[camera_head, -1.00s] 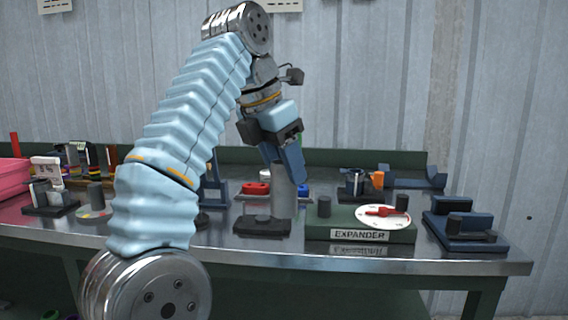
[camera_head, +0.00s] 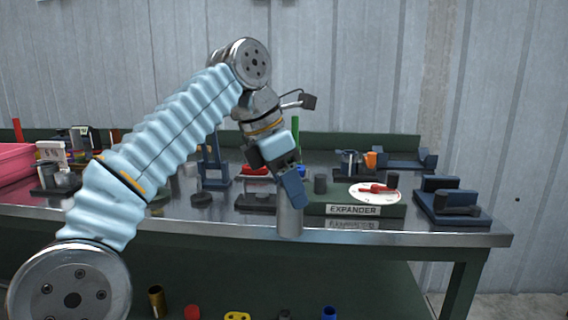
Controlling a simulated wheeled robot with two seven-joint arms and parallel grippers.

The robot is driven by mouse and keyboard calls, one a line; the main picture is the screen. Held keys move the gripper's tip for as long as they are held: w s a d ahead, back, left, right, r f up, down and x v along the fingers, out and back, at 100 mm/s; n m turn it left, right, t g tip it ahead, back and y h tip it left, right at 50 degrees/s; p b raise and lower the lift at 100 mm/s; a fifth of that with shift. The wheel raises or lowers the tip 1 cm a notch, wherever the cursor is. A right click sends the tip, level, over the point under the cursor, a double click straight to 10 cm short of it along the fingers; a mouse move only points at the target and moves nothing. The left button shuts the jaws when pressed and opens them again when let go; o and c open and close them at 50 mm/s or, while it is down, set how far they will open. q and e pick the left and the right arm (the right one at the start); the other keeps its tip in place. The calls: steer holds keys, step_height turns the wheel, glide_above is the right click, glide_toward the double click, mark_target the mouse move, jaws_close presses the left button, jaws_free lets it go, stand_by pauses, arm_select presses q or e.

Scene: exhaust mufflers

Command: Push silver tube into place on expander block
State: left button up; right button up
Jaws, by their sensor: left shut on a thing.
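The silver tube (camera_head: 290,220) hangs upright under my left gripper (camera_head: 291,190), which is shut on its upper end. The tube is in front of the left end of the green expander block (camera_head: 325,209), which carries the "EXPANDER" label. It overlaps the block and the table's front edge in the picture, and I cannot tell whether it touches either. My right gripper is not in view.
A blue cradle stand (camera_head: 447,203) stands right of the block. A dark flat fixture (camera_head: 257,201) lies left of the tube. A pink bin (camera_head: 12,162) and small fixtures occupy the left side. The steel table's front edge (camera_head: 200,222) is close. Loose parts lie on the lower shelf.

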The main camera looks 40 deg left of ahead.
arm_select(q)
steer(key=w+d+f+m+g+y, duration=0.1)
steer(key=w+d+f+m+g, duration=0.1)
steer(key=f+m, duration=0.8)
steer(key=w+d+f+m+g, duration=0.2)
steer(key=d+f+m, duration=0.3)
steer(key=f, duration=1.8)
steer(key=w+d+f+m+g+y, duration=0.1)
steer(key=w+d+f+m+g, duration=0.1)
steer(key=f+m, duration=1.2)
step_height(320, 180, down, 3)
steer(key=shift+d+f+m+g+y+p, duration=0.1)
steer(key=shift+d+m+g+y+p, duration=0.25)
steer(key=shift+d+g, duration=0.65)
steer(key=shift+w+a, duration=0.15)
steer(key=shift+a, duration=0.1)
